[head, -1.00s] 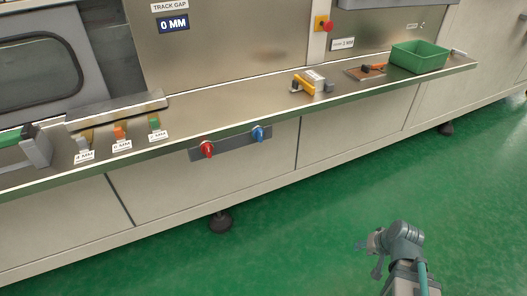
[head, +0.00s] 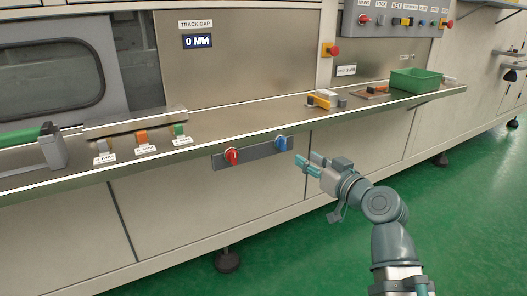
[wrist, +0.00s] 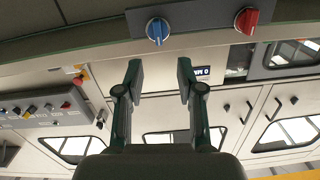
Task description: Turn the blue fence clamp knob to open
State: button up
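The blue knob (head: 281,143) sits on a grey plate on the front of the bench, right of the red knob (head: 232,156). In the wrist view, which looks upside down, the blue knob (wrist: 157,30) is at the top middle and the red knob (wrist: 246,20) is to its right. Both show a pale pointer mark. My gripper (head: 309,163) is just right of and below the blue knob in the head view, apart from it. In the wrist view its two fingers (wrist: 160,80) are spread with nothing between them.
A yellow-handled clamp (head: 322,101), an orange tool on a board (head: 372,92) and a green bin (head: 415,80) stand on the bench. Orange and green gauge blocks (head: 141,137) are at the left. A control panel (head: 398,20) is above. The floor (head: 450,210) in front is clear.

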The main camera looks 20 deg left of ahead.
aim_at(285, 140)
jog(key=shift+n+t, duration=0.3)
jog(key=shift+n, duration=0.1)
jog(key=p+x, duration=0.6)
jog(key=r+p+x, duration=0.1)
jog(key=p+x, duration=0.2)
jog(key=p, duration=0.1)
jog(key=shift+w+a, duration=0.1)
jog(key=shift+w, duration=0.05)
jog(key=shift+x, duration=0.9)
jog(key=shift+c, duration=0.3)
jog(key=shift+r, duration=0.1)
grip_shut()
